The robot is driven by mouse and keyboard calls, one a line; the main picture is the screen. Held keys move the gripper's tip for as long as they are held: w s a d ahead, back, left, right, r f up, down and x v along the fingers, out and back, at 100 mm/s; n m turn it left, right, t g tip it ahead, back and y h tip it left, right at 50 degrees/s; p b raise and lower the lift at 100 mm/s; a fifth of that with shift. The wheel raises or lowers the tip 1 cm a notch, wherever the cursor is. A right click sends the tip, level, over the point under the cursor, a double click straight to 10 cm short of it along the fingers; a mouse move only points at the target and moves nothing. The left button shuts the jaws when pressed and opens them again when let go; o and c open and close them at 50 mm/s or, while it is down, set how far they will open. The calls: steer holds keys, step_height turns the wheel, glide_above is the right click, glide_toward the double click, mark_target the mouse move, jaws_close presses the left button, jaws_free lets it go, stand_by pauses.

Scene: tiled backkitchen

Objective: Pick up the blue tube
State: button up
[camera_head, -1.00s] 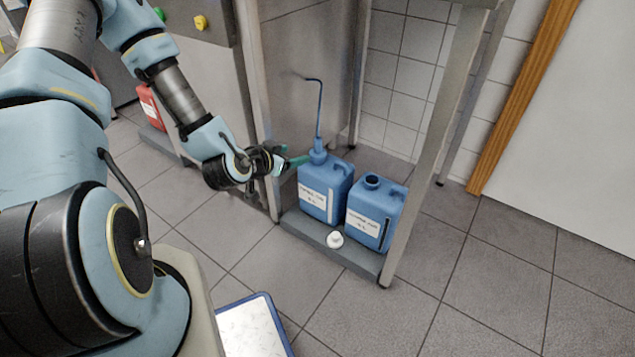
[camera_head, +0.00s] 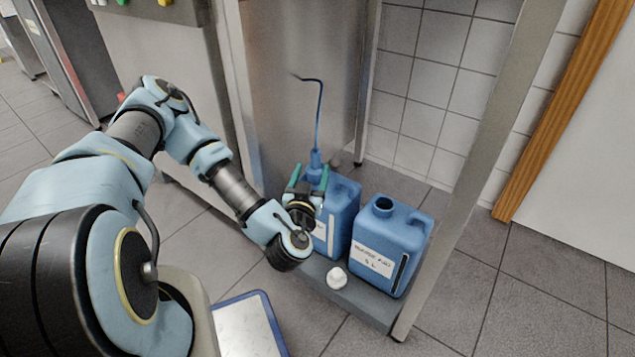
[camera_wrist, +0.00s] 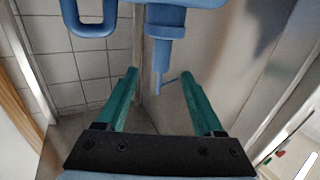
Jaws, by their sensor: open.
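The thin blue tube (camera_head: 319,112) stands upright from a thicker blue fitting (camera_head: 315,160) on the mouth of the left blue canister (camera_head: 345,200). Its top bends to the left. In the wrist view the picture is turned over: the canister (camera_wrist: 185,18) is at the top and the tube (camera_wrist: 158,84) points down from its fitting (camera_wrist: 164,50). My gripper (camera_head: 309,170) is open in front of the canister's top, its teal fingers on either side of the fitting in the head view. The wrist view shows a gap between both fingers (camera_wrist: 158,76) and the tube.
A second blue canister (camera_head: 390,245), its mouth open, stands to the right on the same grey base (camera_head: 365,303). A white cap (camera_head: 337,278) lies in front. A metal post (camera_head: 475,170) rises at the right, and a steel panel (camera_head: 285,60) stands behind. A blue-rimmed tray (camera_head: 268,305) is below.

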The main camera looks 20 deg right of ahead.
mark_target(315, 157)
steer(key=shift+w+d, duration=0.45)
steer(key=shift+d, duration=0.05)
steer(key=x, duration=0.3)
steer(key=shift+w+r, duration=0.25)
steer(key=shift+w, duration=0.1)
steer(key=shift+b+x, duration=1.1)
steer(key=shift+x, duration=1.75)
steer(key=shift+a, duration=0.1)
steer(key=shift+c, duration=0.3)
jaws_close()
